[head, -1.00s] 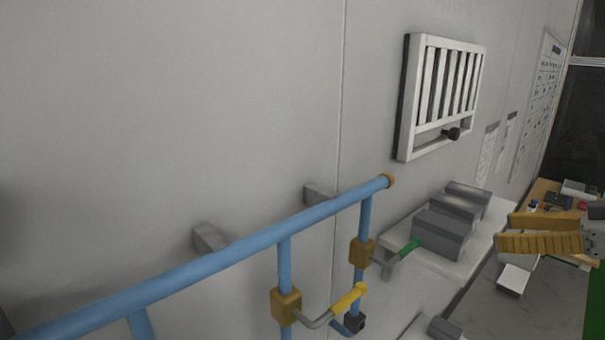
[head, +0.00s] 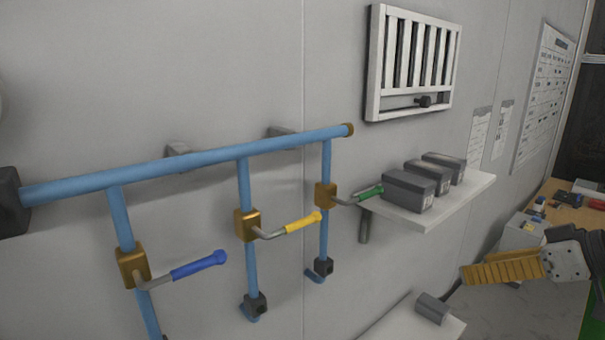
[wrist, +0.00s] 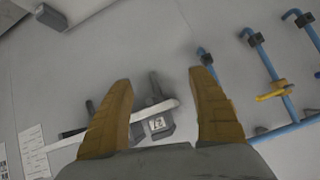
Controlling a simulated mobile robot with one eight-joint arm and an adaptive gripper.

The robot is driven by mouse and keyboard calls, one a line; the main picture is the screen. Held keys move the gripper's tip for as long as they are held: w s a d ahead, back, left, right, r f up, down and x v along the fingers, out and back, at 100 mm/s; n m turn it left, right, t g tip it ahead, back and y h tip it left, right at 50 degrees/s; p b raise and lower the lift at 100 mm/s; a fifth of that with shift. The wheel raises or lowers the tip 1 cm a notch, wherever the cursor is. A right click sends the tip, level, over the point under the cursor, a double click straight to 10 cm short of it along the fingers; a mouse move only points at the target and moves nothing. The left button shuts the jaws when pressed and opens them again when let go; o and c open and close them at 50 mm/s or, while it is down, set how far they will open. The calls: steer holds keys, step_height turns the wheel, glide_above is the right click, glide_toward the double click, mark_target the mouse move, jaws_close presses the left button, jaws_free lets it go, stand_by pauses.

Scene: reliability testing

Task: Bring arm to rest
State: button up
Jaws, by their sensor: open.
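My gripper (head: 500,272) shows at the right of the head view, with yellow ribbed fingers pointing left and a dark arm link behind it. In the wrist view my gripper (wrist: 160,105) has its two fingers spread wide apart, with nothing between them held. The fingers are in the air, in front of a white wall shelf (head: 455,202) that carries several grey boxes (head: 415,190). My gripper appears apart from the shelf and the pipes. The rest of my arm is mostly outside the head view.
Blue pipes (head: 190,160) on the left wall carry valves with a blue handle (head: 200,265), a yellow handle (head: 303,223) and a green handle (head: 369,192). A white louvred vent (head: 413,62) hangs above the shelf. A wooden bench (head: 572,214) with small items stands at the back right.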

steer(key=s+a+f+m+h+b, duration=0.1)
steer(key=s+a+f+h+b, duration=0.1)
steer(key=f+b, duration=0.7)
steer(key=s+a+f+m+h+b, duration=0.2)
steer(key=s+a+f+b, duration=0.2)
steer(key=f, duration=1.5)
steer(key=s+a+f+m+g+h+b, duration=0.1)
steer(key=a+f+b, duration=0.6)
steer(key=f+b, duration=0.7)
steer(key=shift+s+a+f+m+h+b, duration=0.5)
steer(key=shift+s+h, duration=0.4)
steer(key=shift+s, duration=0.35)
steer(key=shift+d+r, duration=0.1)
steer(key=shift+r, duration=0.05)
